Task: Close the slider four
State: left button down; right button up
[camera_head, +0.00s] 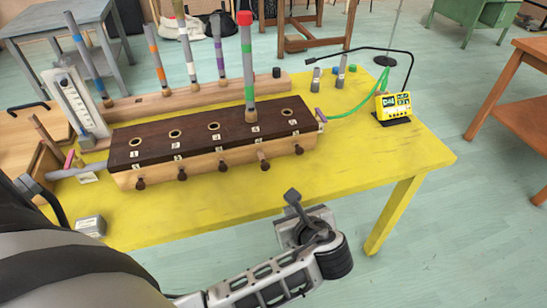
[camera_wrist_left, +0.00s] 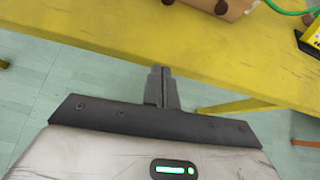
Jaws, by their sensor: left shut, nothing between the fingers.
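A long wooden box with a dark brown top (camera_head: 185,145) stands on the yellow table. Round dark slider knobs stick out along its front. The fourth knob from the left (camera_head: 264,165) is below the hole holding a tall grey tube with green bands and a red top (camera_head: 247,65). I cannot read the number labels clearly. My left gripper (camera_head: 291,196) is shut and empty by the table's front edge, in front of and apart from the knobs. In the left wrist view its fingers (camera_wrist_left: 161,87) are together, with a knob (camera_wrist_left: 221,8) at the top. My right gripper is not visible.
A yellow device (camera_head: 394,106) with a green cable stands at the right. A wooden rack (camera_head: 180,98) with banded tubes lies behind. A grey block (camera_head: 91,226) sits at the front left.

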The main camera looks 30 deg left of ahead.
pick_arm(q)
notch_tip(320, 180, up, 3)
jog(key=y, duration=0.1)
send_near(266, 169)
jog(key=f, duration=0.2)
jog(key=a+f, duration=0.1)
jog(key=shift+w+f, duration=0.25)
jog(key=shift+w, duration=0.05)
jog(key=shift+w+a, duration=0.8)
jog(key=shift+a, duration=0.2)
jog(key=shift+w+a+f, duration=0.1)
jog(key=shift+w+a, duration=0.4)
jog(key=shift+a, duration=0.15)
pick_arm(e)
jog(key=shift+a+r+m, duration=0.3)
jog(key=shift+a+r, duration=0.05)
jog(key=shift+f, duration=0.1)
